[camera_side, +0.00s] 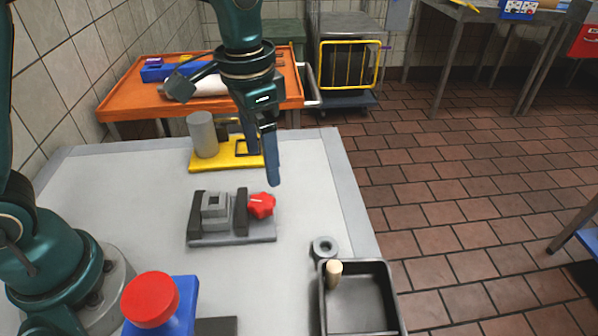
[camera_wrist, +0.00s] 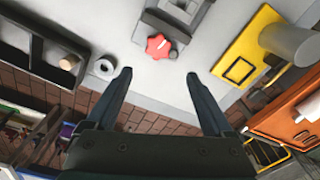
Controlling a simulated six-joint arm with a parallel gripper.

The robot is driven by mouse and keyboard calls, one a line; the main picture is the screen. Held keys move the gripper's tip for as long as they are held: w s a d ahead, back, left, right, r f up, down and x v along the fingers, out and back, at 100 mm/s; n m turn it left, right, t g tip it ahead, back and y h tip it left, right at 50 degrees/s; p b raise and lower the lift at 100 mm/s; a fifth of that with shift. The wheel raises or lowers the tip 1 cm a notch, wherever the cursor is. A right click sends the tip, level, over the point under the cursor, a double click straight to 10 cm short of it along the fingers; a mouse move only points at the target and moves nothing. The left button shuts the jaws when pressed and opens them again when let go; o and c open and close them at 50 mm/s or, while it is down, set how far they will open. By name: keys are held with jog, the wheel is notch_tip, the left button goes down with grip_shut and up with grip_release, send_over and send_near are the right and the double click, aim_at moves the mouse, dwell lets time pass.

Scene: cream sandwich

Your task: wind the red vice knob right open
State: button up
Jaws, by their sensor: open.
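The red vice knob (camera_side: 262,205) is on the right side of a small grey vice (camera_side: 232,240) on the light table. A grey block (camera_side: 215,210) sits between the vice's dark uprights. In the wrist view the red knob (camera_wrist: 158,46) is beyond my fingertips, near the top middle, with the vice (camera_wrist: 178,14) behind it. My gripper (camera_side: 270,184) is above and behind the knob in the side view, apart from it. In the wrist view my gripper (camera_wrist: 158,75) has its two fingers spread wide with nothing between them.
A yellow plate (camera_side: 228,155) with a grey cylinder (camera_side: 202,134) stands behind the vice. A grey ring (camera_side: 323,249) and a black tray (camera_side: 394,300) with a wooden peg (camera_side: 334,273) are at front right. A red-capped blue container (camera_side: 152,300) stands front left.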

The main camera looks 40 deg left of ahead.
aim_at(258, 202)
jog(key=f+m, duration=0.1)
jog(key=m, duration=0.1)
jog(key=s+f+m, duration=0.1)
jog(key=m, duration=0.1)
jog(key=shift+a+f, duration=0.15)
jog(key=shift+f, duration=0.15)
jog(key=shift+g, duration=0.3)
jog(key=shift+s+a+f, duration=0.1)
jog(key=shift+f, duration=1.35)
jog(key=shift+s+f, duration=0.1)
jog(key=shift+f, duration=1.3)
grip_shut()
jog(key=c, duration=1.4)
grip_release()
jog(key=shift+n, duration=1.4)
jog(key=shift+o, duration=0.2)
jog(key=o, duration=1.4)
jog(key=shift+c, duration=0.2)
